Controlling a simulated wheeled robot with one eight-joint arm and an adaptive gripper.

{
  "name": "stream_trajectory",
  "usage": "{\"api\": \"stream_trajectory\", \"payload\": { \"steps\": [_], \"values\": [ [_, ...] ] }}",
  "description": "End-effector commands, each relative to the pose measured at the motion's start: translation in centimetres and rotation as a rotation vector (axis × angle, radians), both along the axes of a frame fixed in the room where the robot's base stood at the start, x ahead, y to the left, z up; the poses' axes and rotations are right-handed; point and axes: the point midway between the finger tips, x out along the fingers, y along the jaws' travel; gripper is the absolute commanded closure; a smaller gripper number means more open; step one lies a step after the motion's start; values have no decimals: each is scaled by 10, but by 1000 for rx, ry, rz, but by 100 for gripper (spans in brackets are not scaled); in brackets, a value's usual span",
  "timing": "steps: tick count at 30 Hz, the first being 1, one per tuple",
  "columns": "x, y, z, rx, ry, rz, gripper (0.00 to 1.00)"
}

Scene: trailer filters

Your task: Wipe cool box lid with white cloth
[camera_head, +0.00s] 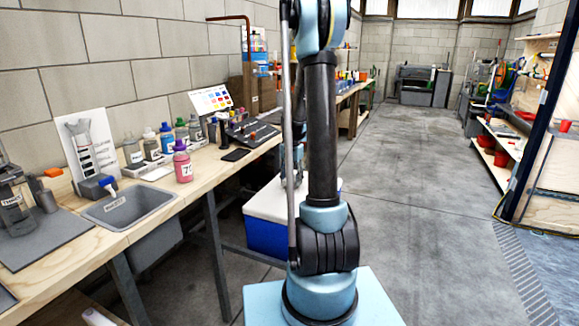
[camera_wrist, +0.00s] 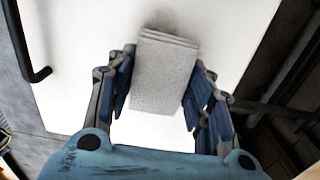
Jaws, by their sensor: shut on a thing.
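The blue cool box (camera_head: 266,238) stands on the floor beside the workbench, with its white lid (camera_head: 265,203) on top. In the wrist view the lid (camera_wrist: 70,50) fills most of the background. My gripper (camera_wrist: 163,62) is over the lid, its two blue-padded fingers shut on the sides of the folded white cloth (camera_wrist: 163,78). A faint grey smudge (camera_wrist: 168,18) shows on the lid just beyond the cloth's far edge. I cannot tell whether the cloth touches the lid. In the head view my arm hides part of the box and most of the gripper.
The wooden workbench (camera_head: 150,205) runs along the left wall, with a grey sink (camera_head: 130,207), a pink bottle (camera_head: 182,165) and several other bottles. A black handle (camera_wrist: 33,70) shows beside the lid. The concrete floor (camera_head: 420,180) to the right is clear.

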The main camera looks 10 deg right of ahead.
Motion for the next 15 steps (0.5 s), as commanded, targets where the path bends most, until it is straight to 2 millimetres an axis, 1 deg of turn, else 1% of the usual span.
{"api": "stream_trajectory", "payload": {
  "steps": [6,15],
  "values": [
    [0,8,20,0,0,11,83],
    [-1,9,47,0,0,12,83]
  ]
}}
